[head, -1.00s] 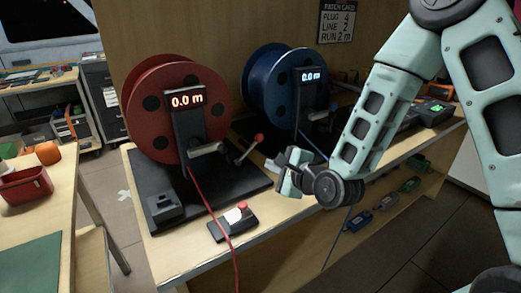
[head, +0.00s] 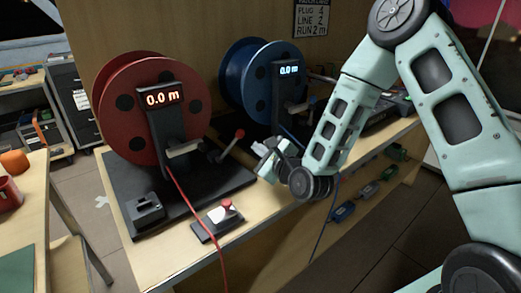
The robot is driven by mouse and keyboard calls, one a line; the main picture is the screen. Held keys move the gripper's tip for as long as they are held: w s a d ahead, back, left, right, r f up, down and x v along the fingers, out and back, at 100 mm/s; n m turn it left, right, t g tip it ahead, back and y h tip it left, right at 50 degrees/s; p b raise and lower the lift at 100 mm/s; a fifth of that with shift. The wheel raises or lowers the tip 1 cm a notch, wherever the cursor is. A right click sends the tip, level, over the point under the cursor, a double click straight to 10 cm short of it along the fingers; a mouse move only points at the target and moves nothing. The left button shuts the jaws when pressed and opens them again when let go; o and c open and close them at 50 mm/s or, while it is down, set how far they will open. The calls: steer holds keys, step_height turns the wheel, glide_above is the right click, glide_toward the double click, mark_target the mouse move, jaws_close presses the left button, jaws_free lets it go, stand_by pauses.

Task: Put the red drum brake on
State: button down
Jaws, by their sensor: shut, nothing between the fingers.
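The red drum (head: 120,112) stands on a black base on the bench at left, its display reading 0.0 m. Its brake appears to be the lever with the red knob (head: 239,134), tilted up and to the right beside the drum's crank handle (head: 185,149). My gripper (head: 260,160) is shut and empty, just right of and slightly below the knob in the picture. I cannot tell how far apart they are in depth. A red line runs from the drum over the bench's front edge.
The blue drum (head: 249,80), also at 0.0 m, stands behind my gripper. A small box with a red button (head: 226,205) sits near the bench's front edge. A wall card (head: 311,18) reads plug 4, line 2, run 2 m. Several connectors lie on a lower shelf.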

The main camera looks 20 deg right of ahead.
mark_target(242, 136)
steer(key=x, duration=0.6)
steer(key=shift+w+a+f, duration=0.1)
steer(key=shift+w, duration=0.3)
steer(key=shift+s+a+r+n, duration=0.1)
steer(key=shift+a+r+n, duration=0.1)
steer(key=shift+r+n, duration=0.2)
steer(key=shift+s+a+r+n, duration=0.1)
steer(key=shift+a+r+n, duration=0.4)
steer(key=shift+n, duration=0.3)
steer(key=a+r+n+b, duration=0.2)
steer(key=n, duration=0.1)
steer(key=shift+s+t, duration=0.3)
steer(key=shift+s, duration=0.05)
steer(key=shift+s+a+r+n+t+h+b, duration=0.15)
steer(key=shift+s+a+r+n+b, duration=0.1)
steer(key=shift+a+n+b, duration=0.25)
steer(key=shift+s+a+r+n+t+h+b, duration=0.1)
steer(key=shift+a+r+n+b, duration=0.2)
steer(key=shift+a+n, duration=0.2)
steer(key=shift+s+a+r+n+t+h+b, duration=0.1)
steer(key=shift+s+a+r+n+h+b, duration=0.1)
steer(key=shift+a+n+b, duration=0.3)
steer(key=shift+a, duration=0.1)
